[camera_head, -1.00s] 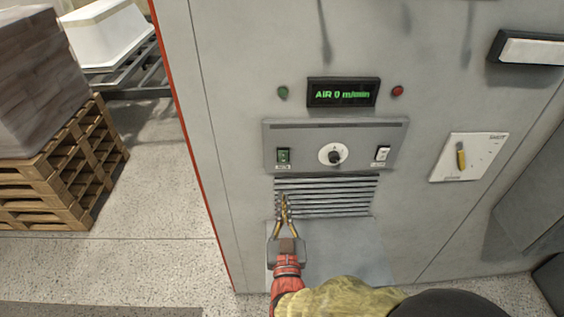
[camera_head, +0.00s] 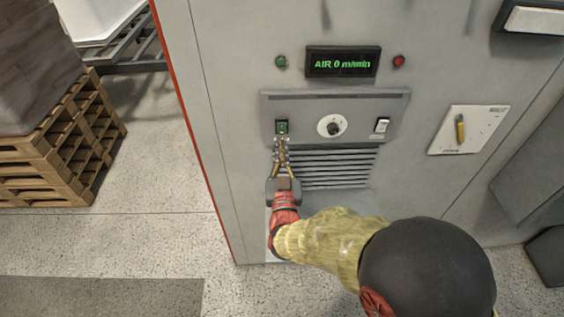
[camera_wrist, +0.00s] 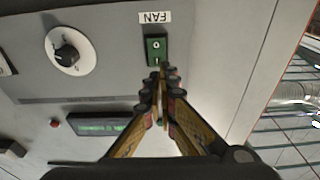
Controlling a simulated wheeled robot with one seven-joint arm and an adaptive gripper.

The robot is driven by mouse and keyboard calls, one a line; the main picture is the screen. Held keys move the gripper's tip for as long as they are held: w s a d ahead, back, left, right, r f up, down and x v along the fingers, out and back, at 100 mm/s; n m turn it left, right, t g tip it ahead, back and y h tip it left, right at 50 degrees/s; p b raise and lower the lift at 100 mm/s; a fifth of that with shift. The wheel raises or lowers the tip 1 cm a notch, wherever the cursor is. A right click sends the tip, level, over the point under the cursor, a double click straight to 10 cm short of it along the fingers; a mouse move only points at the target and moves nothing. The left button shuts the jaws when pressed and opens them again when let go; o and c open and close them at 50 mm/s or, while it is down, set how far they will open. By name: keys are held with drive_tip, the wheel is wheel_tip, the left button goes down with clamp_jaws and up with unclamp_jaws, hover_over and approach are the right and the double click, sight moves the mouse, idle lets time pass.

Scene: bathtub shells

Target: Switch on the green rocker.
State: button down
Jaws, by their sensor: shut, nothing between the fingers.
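The green rocker (camera_head: 282,127) sits at the left of the grey control panel, below the green lamp. In the wrist view the green rocker (camera_wrist: 155,47) shows a white O mark, beside a FAN label (camera_wrist: 155,17). My gripper (camera_head: 281,143) is shut and empty, its fingertips just below the rocker in the head view. In the wrist view my gripper (camera_wrist: 158,76) overlaps the rocker's lower end and hides part of it. I cannot tell whether they touch.
A round knob (camera_head: 332,126) and a white rocker (camera_head: 382,125) share the panel. The display (camera_head: 342,63) reads AIR 0 m/min. A vent grille (camera_head: 330,168) lies below. A yellow-handled switch (camera_head: 460,128) is at the right. A loaded pallet (camera_head: 62,158) stands left.

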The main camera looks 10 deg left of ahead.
sight(280, 126)
drive_tip(key=shift+x, duration=2.8)
